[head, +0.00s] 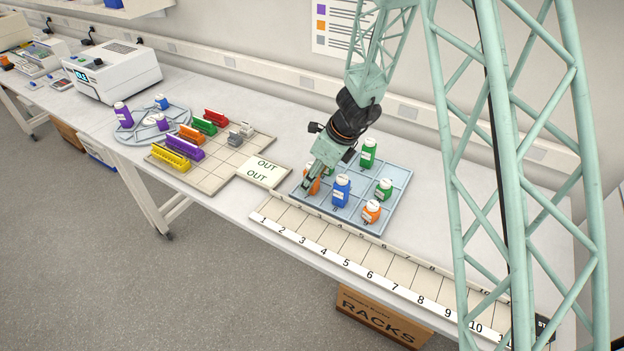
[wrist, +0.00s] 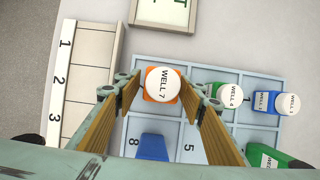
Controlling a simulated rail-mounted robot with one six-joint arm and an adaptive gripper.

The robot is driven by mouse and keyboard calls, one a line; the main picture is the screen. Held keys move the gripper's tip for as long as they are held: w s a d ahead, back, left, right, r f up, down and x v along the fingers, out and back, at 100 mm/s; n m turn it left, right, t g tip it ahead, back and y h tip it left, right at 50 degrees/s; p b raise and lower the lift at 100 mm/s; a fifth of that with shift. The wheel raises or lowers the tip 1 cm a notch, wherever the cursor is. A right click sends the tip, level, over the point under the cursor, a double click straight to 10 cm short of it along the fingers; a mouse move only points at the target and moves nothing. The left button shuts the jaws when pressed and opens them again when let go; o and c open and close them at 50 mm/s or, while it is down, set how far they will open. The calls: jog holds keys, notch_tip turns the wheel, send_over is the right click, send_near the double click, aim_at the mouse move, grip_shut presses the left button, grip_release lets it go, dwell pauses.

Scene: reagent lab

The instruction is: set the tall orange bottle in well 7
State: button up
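The tall orange bottle (head: 314,186) has a white cap marked WELL 7 (wrist: 163,85). It stands upright at the front left corner cell of the blue gridded tray (head: 400,175), beside the cell numbered 8. My gripper (head: 308,182) is directly over it, pointing down. In the wrist view my gripper's two fingers (wrist: 163,92) straddle the bottle, with a narrow gap at the left and almost none at the right. The fingers look open around it. The bottle's base and the cell's number are hidden.
A blue bottle (head: 341,191) stands close by to the right. A short orange bottle (head: 371,212) and green bottles (head: 368,153) (head: 384,189) share the tray. A numbered strip (head: 345,258) runs along the front. An OUT card (head: 263,170) and coloured racks (head: 184,148) lie left.

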jog(key=p+v, duration=0.3)
jog(key=v, duration=0.9)
dwell(0.8)
jog(key=s+d+r+n, duration=0.2)
jog(key=s+r+n, duration=0.6)
jog(key=r, duration=0.5)
jog(key=s+d+r+n, duration=0.3)
jog(key=s+r+n, duration=0.2)
jog(key=s+r, duration=0.65)
jog(key=s+d+r+n+h, duration=0.1)
jog(key=s+d+r+n, duration=0.1)
jog(key=s, duration=0.6)
jog(key=s+d+r+n+t+h, duration=0.1)
jog(key=s+d+r+n, duration=0.2)
jog(key=s+d+n, duration=0.2)
jog(key=s+d+r+n+h, duration=0.1)
jog(key=s+d+r+n, duration=0.2)
jog(key=s, duration=0.9)
jog(key=shift+d+n+t+h, duration=0.4)
jog(key=shift+d+n, duration=0.2)
jog(key=shift+d, duration=0.6)
